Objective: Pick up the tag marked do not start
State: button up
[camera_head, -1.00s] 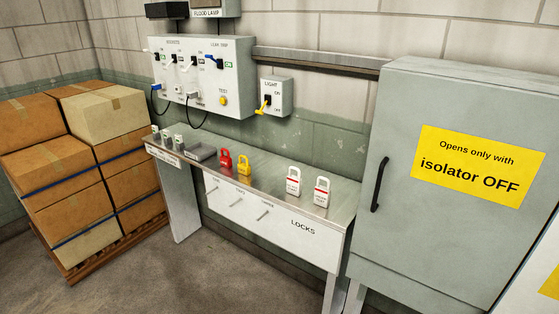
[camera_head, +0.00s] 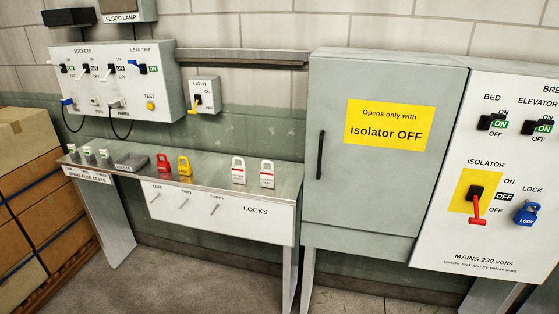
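Two white tags with loop tops and a red band stand side by side toward the right end of the metal bench. One is the left white tag (camera_head: 238,173) and the other is the right white tag (camera_head: 267,176). Their print is too small to read, so I cannot tell which is marked do not start. My gripper is not in view.
A red padlock (camera_head: 163,163) and a yellow padlock (camera_head: 184,167) stand left of the tags on the bench (camera_head: 212,172). A grey cabinet (camera_head: 375,190) stands right of it, beside an isolator panel (camera_head: 446,240). Cardboard boxes (camera_head: 25,185) are at left. Floor in front is partly clear.

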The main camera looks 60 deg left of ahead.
aim_at(239, 172)
jog(key=z, duration=0.5)
jog(key=i, duration=0.95)
jog(key=u, duration=3.25)
jog(key=i, duration=0.5)
jog(key=u, duration=2.05)
jog(key=i, duration=1)
jog(key=z, duration=0.05)
